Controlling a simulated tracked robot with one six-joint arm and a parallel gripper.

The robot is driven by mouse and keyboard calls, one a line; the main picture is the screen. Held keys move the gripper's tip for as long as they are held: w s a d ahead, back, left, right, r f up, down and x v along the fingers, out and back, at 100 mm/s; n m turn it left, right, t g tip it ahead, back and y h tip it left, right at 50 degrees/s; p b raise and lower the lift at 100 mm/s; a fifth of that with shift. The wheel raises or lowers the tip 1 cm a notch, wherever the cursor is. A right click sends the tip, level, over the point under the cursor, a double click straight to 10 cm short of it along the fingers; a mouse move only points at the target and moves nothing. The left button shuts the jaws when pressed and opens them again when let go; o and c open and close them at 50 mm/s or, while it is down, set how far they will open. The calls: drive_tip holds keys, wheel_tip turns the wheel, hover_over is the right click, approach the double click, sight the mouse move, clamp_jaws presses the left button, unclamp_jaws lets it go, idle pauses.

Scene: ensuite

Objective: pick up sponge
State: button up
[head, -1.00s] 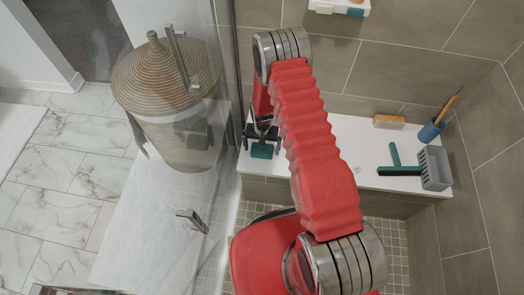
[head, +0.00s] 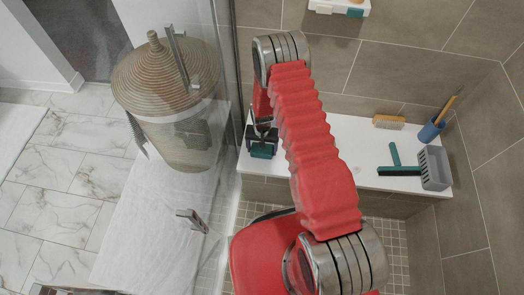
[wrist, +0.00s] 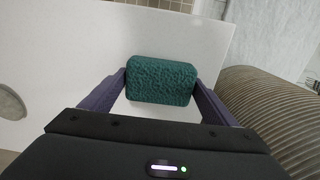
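The sponge (head: 262,151) is a teal rough block at the left end of the white bench. In the wrist view the sponge (wrist: 161,80) sits between the two purple fingers of my gripper (wrist: 161,86), one against each short side. In the head view my gripper (head: 263,138) reaches down onto it, partly hidden by my red arm. I cannot tell any gap between the sponge and the bench.
A glass panel separates the shower from a large wicker basket (head: 165,85) close on the left.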

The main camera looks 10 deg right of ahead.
drive_tip(key=c, duration=0.7)
drive_tip(key=shift+r, duration=0.1)
wheel_tip(320, 180, up, 10)
drive_tip(key=shift+f, duration=0.1)
idle(0.3)
idle(0.4)
